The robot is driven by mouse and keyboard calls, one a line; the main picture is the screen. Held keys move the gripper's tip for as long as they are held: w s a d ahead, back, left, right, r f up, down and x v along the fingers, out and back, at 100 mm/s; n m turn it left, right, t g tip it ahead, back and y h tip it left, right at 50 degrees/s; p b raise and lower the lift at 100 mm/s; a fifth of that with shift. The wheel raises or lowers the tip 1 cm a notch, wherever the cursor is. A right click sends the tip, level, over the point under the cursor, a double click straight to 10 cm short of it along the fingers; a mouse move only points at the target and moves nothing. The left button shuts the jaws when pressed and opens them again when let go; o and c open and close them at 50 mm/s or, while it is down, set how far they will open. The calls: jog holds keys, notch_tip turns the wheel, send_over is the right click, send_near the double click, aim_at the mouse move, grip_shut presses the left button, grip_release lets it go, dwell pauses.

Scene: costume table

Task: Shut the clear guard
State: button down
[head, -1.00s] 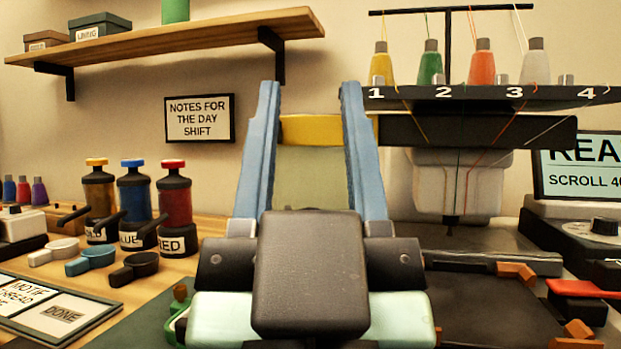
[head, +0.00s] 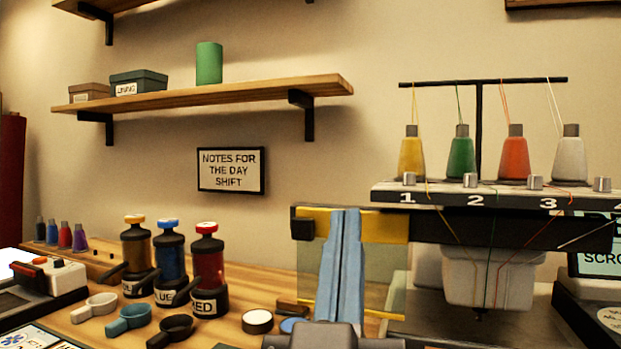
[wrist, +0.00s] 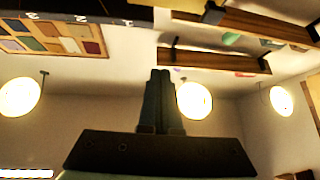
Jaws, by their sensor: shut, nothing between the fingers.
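The clear guard (head: 385,278) is a see-through panel with a yellow top strip (head: 385,226). It hangs upright left of the white embroidery machine head (head: 487,275), clear of the needle area, which shows uncovered. My gripper (head: 345,213) has its two blue fingers pressed together, pointing up, with nothing between them. It stands in front of the guard's middle and hides part of it. I cannot tell whether the fingers touch the panel. In the wrist view, the shut fingers (wrist: 160,73) also show; I cannot make out the guard there.
A black thread rail (head: 500,195) with several cones stands above the machine head. Three bottles, including a red one (head: 207,265), and scoops (head: 130,318) crowd the wooden table to the left. A shelf (head: 215,95) is on the wall behind. A round pot (head: 257,321) sits near the guard.

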jog(key=w+a+r+n+g+p, duration=0.1)
jog(key=w+a+n+g+p, duration=0.7)
jog(key=p, duration=1.7)
jog(key=s+a+f+n+y+p, duration=0.25)
jog(key=s+n+p, duration=0.65)
jog(key=p, duration=0.5)
jog(key=w+d+n+p, duration=0.1)
jog(key=w+d+p, duration=0.2)
jog(key=w, duration=0.7)
jog(key=shift+w+d+f+t+y, duration=0.2)
jog(key=shift+t+y, duration=0.1)
jog(key=shift+y, duration=0.15)
jog(key=shift+d, duration=0.1)
